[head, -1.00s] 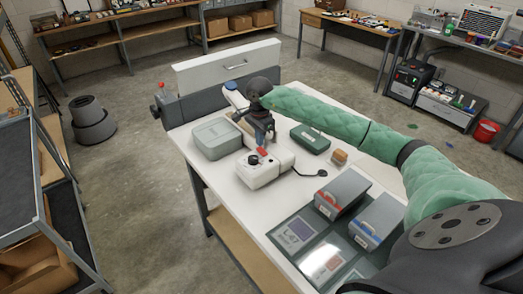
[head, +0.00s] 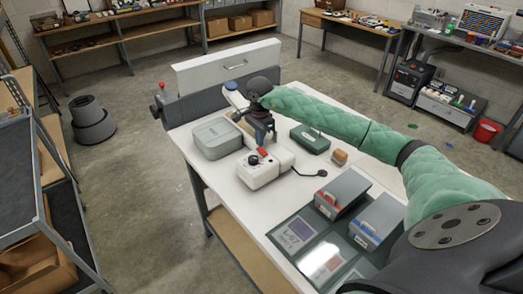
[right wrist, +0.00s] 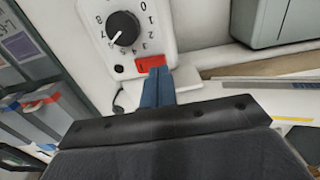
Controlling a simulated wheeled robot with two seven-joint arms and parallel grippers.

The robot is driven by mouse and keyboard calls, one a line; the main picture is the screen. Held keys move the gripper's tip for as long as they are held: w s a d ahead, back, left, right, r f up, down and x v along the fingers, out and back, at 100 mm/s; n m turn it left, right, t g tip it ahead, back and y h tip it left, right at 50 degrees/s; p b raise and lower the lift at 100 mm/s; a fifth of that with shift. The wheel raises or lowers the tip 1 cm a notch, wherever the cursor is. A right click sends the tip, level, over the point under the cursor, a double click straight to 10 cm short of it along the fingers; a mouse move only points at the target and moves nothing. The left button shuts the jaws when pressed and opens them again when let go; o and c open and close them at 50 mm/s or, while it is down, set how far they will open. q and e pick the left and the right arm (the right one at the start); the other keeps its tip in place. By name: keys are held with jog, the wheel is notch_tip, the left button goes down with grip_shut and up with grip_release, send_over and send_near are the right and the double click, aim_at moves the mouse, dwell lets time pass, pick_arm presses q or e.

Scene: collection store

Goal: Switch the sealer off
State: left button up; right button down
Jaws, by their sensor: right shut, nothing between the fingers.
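The sealer (head: 266,168) is a white box on the white worktable, with a black dial and a red switch (head: 263,151) on it. In the right wrist view the sealer (right wrist: 180,28) shows its numbered dial (right wrist: 122,28) and the red rocker switch (right wrist: 150,63). My right gripper (head: 262,141) is above the end of the sealer that bears the switch. Its closed blue-grey fingertips (right wrist: 158,75) are right at the switch's edge and cover part of it; I cannot tell whether they touch it. The left gripper is not in view.
A grey-green lidded box (head: 217,138) stands left of the sealer and a dark green case (head: 310,139) to its right. A small orange-brown block (head: 338,157), two grey card boxes (head: 342,190) and a dark mat (head: 303,243) lie toward the front right.

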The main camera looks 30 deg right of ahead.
jog(key=shift+f+b, duration=0.85)
jog(key=shift+f, duration=0.1)
dwell(0.9)
jog(key=shift+r, duration=0.15)
jog(key=shift+r+p, duration=0.5)
jog(key=shift+r, duration=2.9)
jog(key=shift+f, duration=0.1)
